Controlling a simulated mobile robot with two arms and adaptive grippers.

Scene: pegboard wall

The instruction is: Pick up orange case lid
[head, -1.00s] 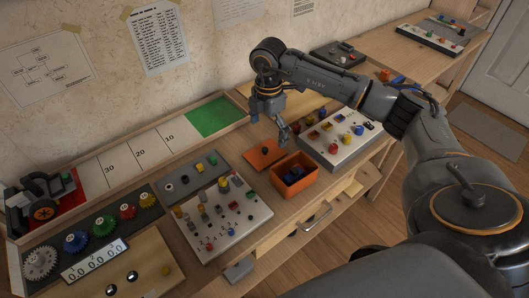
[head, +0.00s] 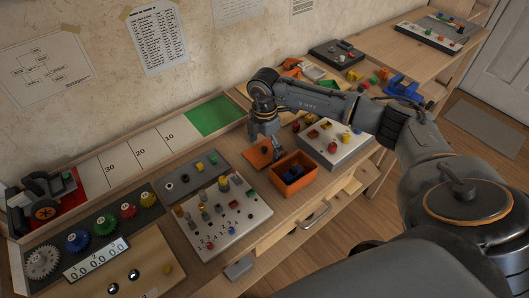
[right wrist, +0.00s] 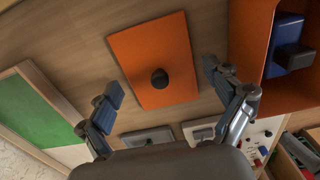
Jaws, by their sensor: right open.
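The orange case lid (head: 260,155) lies flat on the bench, left of the open orange case (head: 293,175). In the right wrist view the lid (right wrist: 185,58) is a flat orange plate with a dark round knob (right wrist: 160,78) at its middle. My right gripper (head: 268,150) is above the lid, pointing down. In the wrist view its fingers (right wrist: 165,90) are spread wide on either side of the knob, with nothing between them held. The gripper partly hides the lid in the head view. My left gripper does not show.
The orange case (right wrist: 245,50) holds dark blue blocks and stands close beside the lid. A white board with coloured parts (head: 335,150) is to the right. A pegboard (head: 225,215) and a grey strip (head: 190,178) lie to the left.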

